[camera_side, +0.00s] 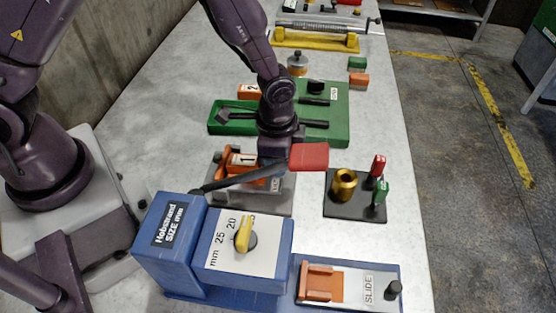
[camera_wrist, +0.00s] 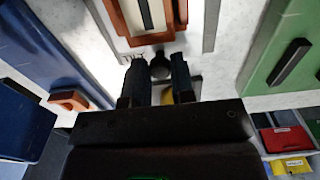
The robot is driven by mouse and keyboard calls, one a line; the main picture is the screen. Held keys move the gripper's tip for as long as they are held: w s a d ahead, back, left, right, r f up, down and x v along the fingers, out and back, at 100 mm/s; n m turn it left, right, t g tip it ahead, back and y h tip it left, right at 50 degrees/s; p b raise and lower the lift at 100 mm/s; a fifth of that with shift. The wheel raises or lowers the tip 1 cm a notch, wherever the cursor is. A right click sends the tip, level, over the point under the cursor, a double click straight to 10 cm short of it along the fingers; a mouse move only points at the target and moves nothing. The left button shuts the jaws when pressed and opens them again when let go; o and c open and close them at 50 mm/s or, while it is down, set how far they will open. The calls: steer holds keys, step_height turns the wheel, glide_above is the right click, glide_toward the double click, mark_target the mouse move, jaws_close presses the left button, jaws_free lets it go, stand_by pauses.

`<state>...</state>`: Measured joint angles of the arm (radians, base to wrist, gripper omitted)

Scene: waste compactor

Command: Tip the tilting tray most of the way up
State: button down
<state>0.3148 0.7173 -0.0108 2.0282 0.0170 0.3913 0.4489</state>
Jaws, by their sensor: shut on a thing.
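An orange-brown tray (camera_side: 273,184) sits on a grey base plate (camera_side: 228,204) near the middle of the bench; I take it as the tilting tray. It lies partly hidden under my gripper in the side view. Its orange rim, around a pale floor with a dark strip, shows at the top of the wrist view (camera_wrist: 125,18). In the wrist view my gripper (camera_wrist: 158,66) has its dark fingers on either side of a round dark knob (camera_wrist: 159,70), which it grips close to the tray. The tray's tilt angle is hard to judge.
A blue machine (camera_side: 170,235) with a yellow dial knob (camera_side: 243,235) stands in front. A green fixture (camera_side: 338,125) lies behind. A red piece (camera_side: 309,156) shows beside my gripper.

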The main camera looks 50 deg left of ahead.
steer(key=shift+s+a+r, duration=0.45)
steer(key=shift+a+r, duration=0.05)
steer(key=shift+r, duration=0.3)
steer(key=shift+s+a+r+t+h, duration=0.65)
steer(key=shift+a+r+t+h, duration=0.1)
steer(key=shift+r+t+h, duration=0.25)
steer(key=shift+s+a+r, duration=0.4)
steer(key=shift+s+a, duration=0.05)
steer(key=shift+s, duration=0.05)
steer(key=shift+s+a+r+t+h, duration=0.25)
steer(key=shift+t+h, duration=0.15)
steer(key=shift+s, duration=0.1)
steer(key=c, duration=1)
jaws_free()
steer(key=shift+d+r, duration=0.1)
